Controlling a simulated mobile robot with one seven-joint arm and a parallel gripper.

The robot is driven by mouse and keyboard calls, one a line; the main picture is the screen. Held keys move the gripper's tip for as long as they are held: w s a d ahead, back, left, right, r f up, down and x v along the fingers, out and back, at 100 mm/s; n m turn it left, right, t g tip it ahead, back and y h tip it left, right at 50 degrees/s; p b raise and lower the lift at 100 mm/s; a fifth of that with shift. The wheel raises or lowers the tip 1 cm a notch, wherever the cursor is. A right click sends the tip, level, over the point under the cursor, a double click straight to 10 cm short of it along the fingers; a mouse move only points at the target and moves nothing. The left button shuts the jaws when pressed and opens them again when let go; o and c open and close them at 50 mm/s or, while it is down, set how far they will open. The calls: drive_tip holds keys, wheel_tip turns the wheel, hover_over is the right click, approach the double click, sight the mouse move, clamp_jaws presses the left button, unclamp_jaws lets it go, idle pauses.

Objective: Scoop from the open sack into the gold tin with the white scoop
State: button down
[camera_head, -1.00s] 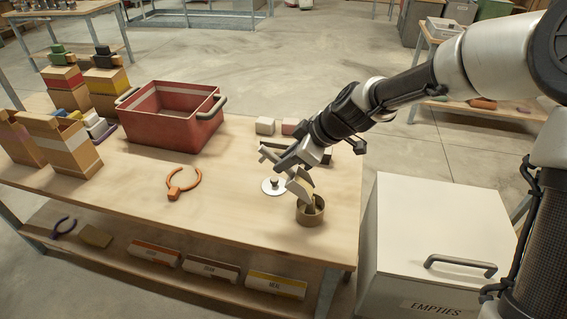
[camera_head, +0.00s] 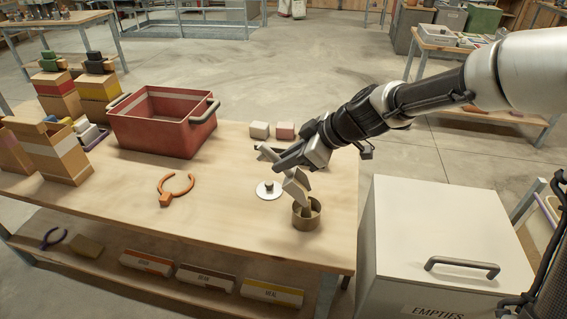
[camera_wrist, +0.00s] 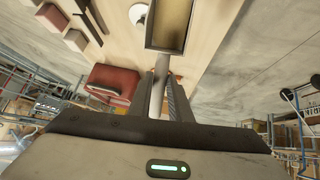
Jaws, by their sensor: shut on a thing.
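My gripper (camera_head: 285,166) is shut on the handle of the white scoop (camera_head: 296,188), which hangs steeply tilted, pan down, over the gold tin (camera_head: 306,217). The scoop's lower end overlaps the tin's mouth; I cannot tell whether it touches the rim. In the wrist view the handle lies between my fingers (camera_wrist: 162,84), and the scoop's pan (camera_wrist: 169,8) shows a brownish inside; I cannot tell whether feed is in it. The tin's contents are hidden. A paper sack with a pale band (camera_head: 62,158) stands at the table's left; its top looks open, its inside is hidden.
A round white lid (camera_head: 268,194) lies left of the tin. A red crate (camera_head: 160,135) stands behind, orange pliers-like tool (camera_head: 170,192) before it. Small white (camera_head: 259,130) and pink (camera_head: 285,131) blocks lie behind my gripper. A white bin (camera_head: 440,230) stands right of the table.

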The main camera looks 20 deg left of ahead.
drive_tip(key=shift+d+r+y+b, duration=0.1)
drive_tip(key=shift+d+y+b, duration=0.35)
drive_tip(key=shift+b, duration=0.25)
drive_tip(key=shift+s+a+r+h+p, duration=0.1)
drive_tip(key=shift+a+r+h+p, duration=0.15)
drive_tip(key=shift+a+h+p, duration=0.55)
drive_tip(key=shift+a+f+h+p, duration=0.15)
drive_tip(key=shift+a+h+p, duration=0.2)
drive_tip(key=shift+a+p, duration=0.4)
drive_tip(key=shift+a+f+h+p, duration=0.2)
drive_tip(key=shift+f+h+p, duration=0.05)
drive_tip(key=shift+h+p, duration=0.25)
drive_tip(key=shift+f, duration=0.15)
